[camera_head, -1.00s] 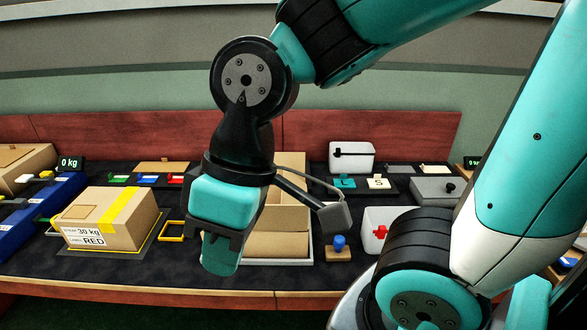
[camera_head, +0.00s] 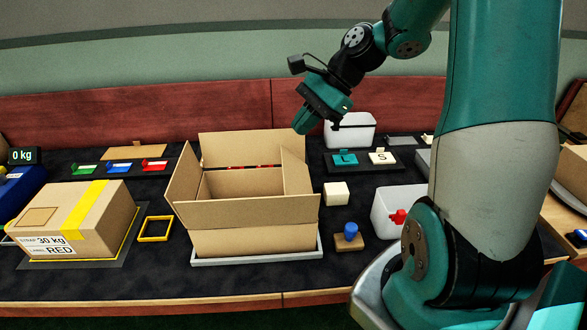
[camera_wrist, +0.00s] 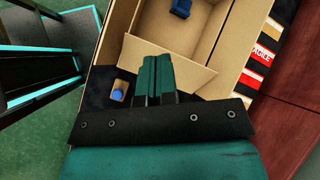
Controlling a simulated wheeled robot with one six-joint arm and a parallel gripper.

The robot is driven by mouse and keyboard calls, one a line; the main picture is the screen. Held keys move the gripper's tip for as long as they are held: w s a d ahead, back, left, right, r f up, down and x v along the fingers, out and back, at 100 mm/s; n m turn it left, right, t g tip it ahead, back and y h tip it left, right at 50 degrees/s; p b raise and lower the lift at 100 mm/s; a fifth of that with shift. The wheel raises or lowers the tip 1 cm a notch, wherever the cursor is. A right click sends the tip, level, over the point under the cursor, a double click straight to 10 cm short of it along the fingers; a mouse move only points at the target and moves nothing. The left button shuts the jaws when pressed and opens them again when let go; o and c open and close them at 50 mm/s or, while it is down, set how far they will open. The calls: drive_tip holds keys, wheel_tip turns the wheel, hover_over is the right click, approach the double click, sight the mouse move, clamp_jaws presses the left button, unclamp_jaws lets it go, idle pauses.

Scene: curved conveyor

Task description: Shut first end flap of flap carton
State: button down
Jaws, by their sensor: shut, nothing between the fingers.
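The flap carton (camera_head: 252,244) is an open brown box on a pale tray (camera_head: 256,260) at the middle of the table. In the head view its back flap stands up, its left flap leans outward, its right flap (camera_head: 296,172) stands roughly upright, and its front flap slants outward. My gripper (camera_head: 302,124) is shut and empty, above and beyond the carton's back right corner, apart from it in that view. In the wrist view my gripper (camera_wrist: 155,80) overlaps a carton flap (camera_wrist: 185,72); I cannot tell whether they touch. A blue item (camera_wrist: 180,8) lies inside the carton.
A taped carton (camera_head: 85,215) stands to the left, with a yellow frame (camera_head: 155,229) between. A white cube (camera_head: 337,194) and a blue knob on a wooden base (camera_head: 348,237) are close on the right. A white bin (camera_head: 350,131) stands behind my gripper.

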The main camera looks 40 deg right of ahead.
drive_tip(key=d+f+m+t, duration=0.2)
drive_tip(key=d+f+m, duration=0.1)
drive_tip(key=d+m, duration=0.5)
approach(286, 169)
drive_tip(key=shift+n, duration=0.4)
drive_tip(key=x, duration=0.7)
drive_tip(key=shift+w+a+f, duration=0.15)
drive_tip(key=shift+a+f, duration=0.05)
